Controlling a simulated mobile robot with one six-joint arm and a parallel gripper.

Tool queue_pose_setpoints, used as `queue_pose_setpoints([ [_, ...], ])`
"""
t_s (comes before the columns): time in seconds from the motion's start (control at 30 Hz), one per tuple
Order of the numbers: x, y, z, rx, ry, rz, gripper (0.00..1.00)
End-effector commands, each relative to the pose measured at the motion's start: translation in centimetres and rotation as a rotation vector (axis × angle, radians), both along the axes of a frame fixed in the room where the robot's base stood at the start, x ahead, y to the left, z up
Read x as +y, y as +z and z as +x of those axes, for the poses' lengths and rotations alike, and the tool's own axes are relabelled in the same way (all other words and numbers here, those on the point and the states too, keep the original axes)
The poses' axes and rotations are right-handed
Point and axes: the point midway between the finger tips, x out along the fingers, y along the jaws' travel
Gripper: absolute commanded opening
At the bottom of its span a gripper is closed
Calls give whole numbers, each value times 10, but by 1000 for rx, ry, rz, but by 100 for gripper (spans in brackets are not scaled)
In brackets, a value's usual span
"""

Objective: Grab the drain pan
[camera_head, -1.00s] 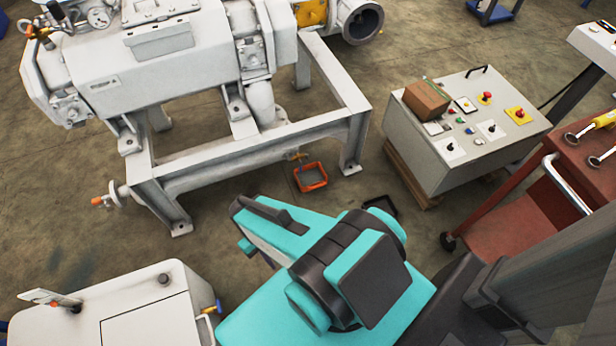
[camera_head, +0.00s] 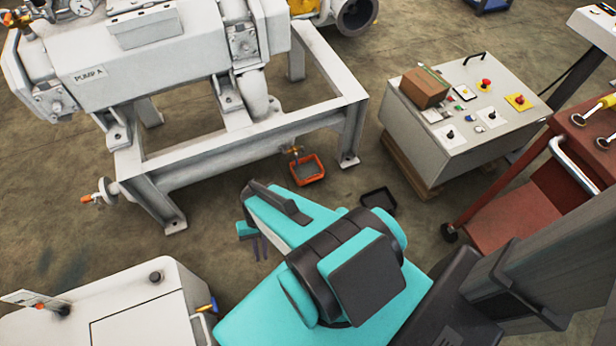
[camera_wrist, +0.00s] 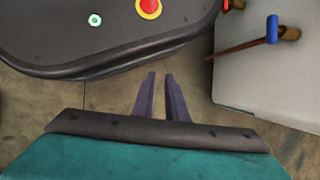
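An orange-rimmed square pan (camera_head: 307,181) sits on the floor under a small brass valve at the near side of the pump frame. A black shallow tray (camera_head: 378,199) lies on the floor to its right, partly hidden by my arm. I cannot tell for certain which is the drain pan; the orange one is directly below the valve. My gripper (camera_head: 260,257) points down, short of the orange pan and to its left. In the wrist view my gripper (camera_wrist: 160,74) has two purple fingers with a narrow empty gap between them. Neither pan shows there.
The grey pump frame (camera_head: 250,148) stands behind the orange pan, its legs on either side. A control box (camera_head: 440,150) on a pallet and a red cart (camera_head: 540,195) stand right. A white cabinet (camera_head: 110,310) is at lower left. Open floor lies between.

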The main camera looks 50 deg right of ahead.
Motion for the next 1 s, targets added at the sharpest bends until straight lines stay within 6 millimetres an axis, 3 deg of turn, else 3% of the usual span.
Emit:
queue_pose_setpoints([
  [0.03, -3, -19, 10, -10, -82, 19, 12],
  [0.1, -5, -31, 23, -24, -197, 46, 12],
  [0.27, -17, -55, 54, -54, -457, 110, 12],
  [0.47, -46, -81, 94, -87, -784, 193, 12],
  [0.77, -119, -115, 146, -132, -1273, 328, 12],
  [1.0, -200, -139, 171, -164, -1661, 457, 12],
])
